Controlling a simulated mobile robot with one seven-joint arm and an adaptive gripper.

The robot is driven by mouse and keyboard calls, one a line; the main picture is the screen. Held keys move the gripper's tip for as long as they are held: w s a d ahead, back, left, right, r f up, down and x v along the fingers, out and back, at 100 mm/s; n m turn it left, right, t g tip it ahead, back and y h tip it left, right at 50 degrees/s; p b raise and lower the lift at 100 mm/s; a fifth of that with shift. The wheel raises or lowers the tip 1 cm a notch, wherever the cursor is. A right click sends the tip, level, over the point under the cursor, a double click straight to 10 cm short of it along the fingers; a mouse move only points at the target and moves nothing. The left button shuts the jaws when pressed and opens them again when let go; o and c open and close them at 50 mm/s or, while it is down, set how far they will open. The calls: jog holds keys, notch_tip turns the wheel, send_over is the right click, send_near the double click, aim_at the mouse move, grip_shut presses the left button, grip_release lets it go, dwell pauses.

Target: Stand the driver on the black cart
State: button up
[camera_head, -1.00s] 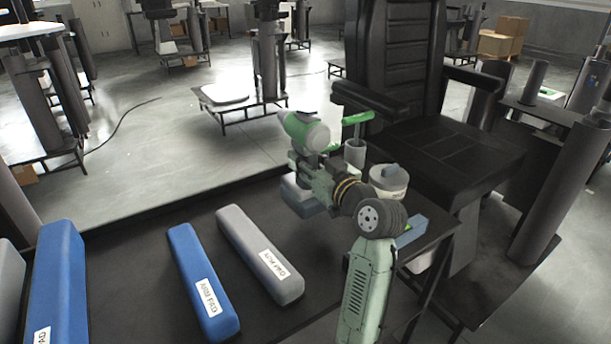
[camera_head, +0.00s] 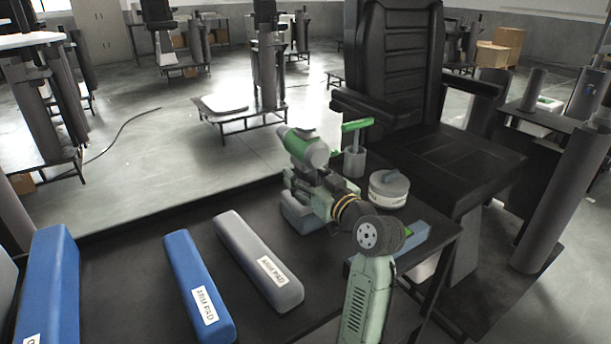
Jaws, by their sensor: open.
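The driver is a power tool with a green and grey head (camera_head: 305,149) and a blue-grey foot (camera_head: 297,213). It is upright, with its foot down at the black top (camera_head: 165,225), which I take to be the black cart. It looks to rest there, though the contact is partly hidden. My gripper (camera_head: 302,185) is open around or beside the driver's handle, just under the head. The gripper and wrist hide most of the handle, so I cannot tell whether the fingers touch it.
A grey cup with a green-handled tool (camera_head: 357,124) and a round lidded tub (camera_head: 388,190) stand close right of the driver. A grey arm pad (camera_head: 257,260) and a blue one (camera_head: 197,285) lie left. A black chair (camera_head: 400,65) stands behind. Bare top lies left of the driver.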

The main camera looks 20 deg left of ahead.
jog(key=shift+r, duration=0.25)
jog(key=b+v, duration=0.3)
jog(key=v, duration=0.9)
jog(key=shift+f, duration=0.1)
